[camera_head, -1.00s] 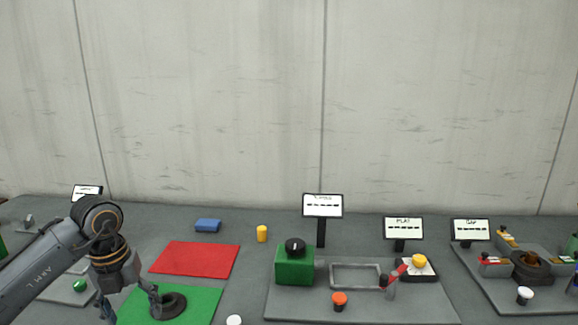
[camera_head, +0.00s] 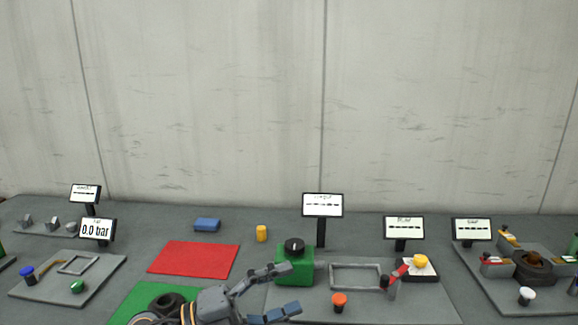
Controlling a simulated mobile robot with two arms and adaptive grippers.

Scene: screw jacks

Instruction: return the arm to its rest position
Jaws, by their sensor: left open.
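My left gripper (camera_head: 300,289) is low in the middle of the head view, its two fingers pointing right and spread apart with nothing between them. Its fingers are in front of the lower part of the green box (camera_head: 288,272) with a black knob; I cannot tell whether they touch it. My left arm comes in from the bottom edge, over the green mat (camera_head: 135,298). A black ring (camera_head: 168,299) shows on that mat, partly covered by my arm. My right gripper is out of view.
A red mat (camera_head: 193,260), a blue block (camera_head: 207,225) and a yellow cylinder (camera_head: 262,233) lie behind the arm. Right of the gripper, a grey board (camera_head: 430,307) carries an orange knob (camera_head: 339,301) and a red lever (camera_head: 399,271). The left station's display (camera_head: 98,231) reads 0.0 bar.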

